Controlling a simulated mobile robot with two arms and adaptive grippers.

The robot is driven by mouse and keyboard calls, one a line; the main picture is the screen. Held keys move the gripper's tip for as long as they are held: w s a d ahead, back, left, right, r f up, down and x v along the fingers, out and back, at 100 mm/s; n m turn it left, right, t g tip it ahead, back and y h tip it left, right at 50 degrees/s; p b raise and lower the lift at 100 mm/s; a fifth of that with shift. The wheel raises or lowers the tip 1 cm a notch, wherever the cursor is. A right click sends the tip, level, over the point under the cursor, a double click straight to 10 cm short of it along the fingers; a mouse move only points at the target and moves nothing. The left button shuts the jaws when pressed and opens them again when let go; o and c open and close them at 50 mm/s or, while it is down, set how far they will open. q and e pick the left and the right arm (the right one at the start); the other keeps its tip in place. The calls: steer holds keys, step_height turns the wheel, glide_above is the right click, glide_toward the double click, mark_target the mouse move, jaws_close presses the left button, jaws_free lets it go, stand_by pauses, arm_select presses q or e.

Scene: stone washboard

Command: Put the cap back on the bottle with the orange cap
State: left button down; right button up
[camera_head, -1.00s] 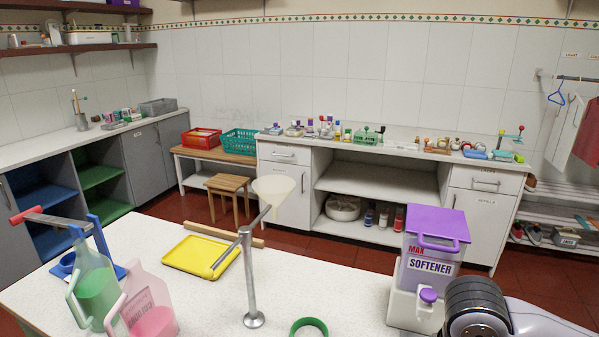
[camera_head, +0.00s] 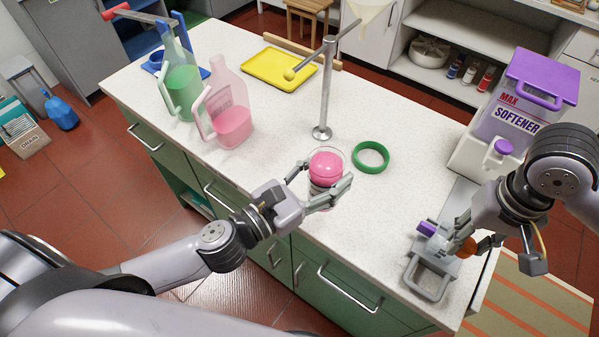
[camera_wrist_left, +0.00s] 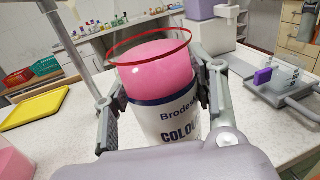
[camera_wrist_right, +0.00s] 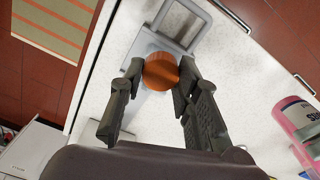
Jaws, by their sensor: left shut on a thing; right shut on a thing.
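The orange cap (camera_head: 468,246) is held between the fingers of my right gripper (camera_head: 450,240), low over the right end of the counter. It also shows between the fingertips in the right wrist view (camera_wrist_right: 160,72). My left gripper (camera_head: 327,182) is shut around the sides of a cup with pink contents (camera_head: 326,167). In the left wrist view the cup (camera_wrist_left: 158,110) has a white label and a red line round its rim. A pink bottle (camera_head: 228,105) and a green bottle (camera_head: 183,85) stand upright at the left. I see no orange cap on either.
A grey metal frame (camera_head: 430,282) lies below my right gripper, with a purple piece (camera_head: 427,228) beside the gripper. The purple-lidded softener container (camera_head: 520,95) stands behind. A green ring (camera_head: 371,157), a metal stand (camera_head: 324,100) and a yellow tray (camera_head: 280,68) occupy the counter.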

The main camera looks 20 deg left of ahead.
mark_target(343, 172)
arm_select(q)
steer(key=shift+w+d+r+m+g+h, duration=0.1)
steer(key=shift+w+d+m+g+h, duration=0.3)
steer(key=shift+d, duration=0.3)
steer(key=shift+w+d+r+m+g+h, duration=0.1)
steer(key=shift+w+d+m+g+h, duration=0.2)
steer(key=shift+d+h, duration=0.35)
steer(key=shift+s+f, duration=0.1)
steer(key=shift+s, duration=0.05)
steer(key=shift+d, duration=0.1)
arm_select(e)
steer(key=w+a+r, duration=0.2)
steer(key=a+r, duration=0.8)
steer(key=a, duration=0.2)
steer(key=w+a+r+n, duration=0.1)
steer(key=w+a+r, duration=0.2)
steer(key=a+r, duration=0.7)
steer(key=shift+w+a+r, duration=0.2)
steer(key=shift+w+a, duration=0.1)
steer(key=shift+a, duration=0.85)
steer(key=shift+f, duration=0.15)
steer(key=shift+w+f, duration=0.1)
steer(key=shift+f, duration=1.8)
steer(key=shift+f, duration=0.85)
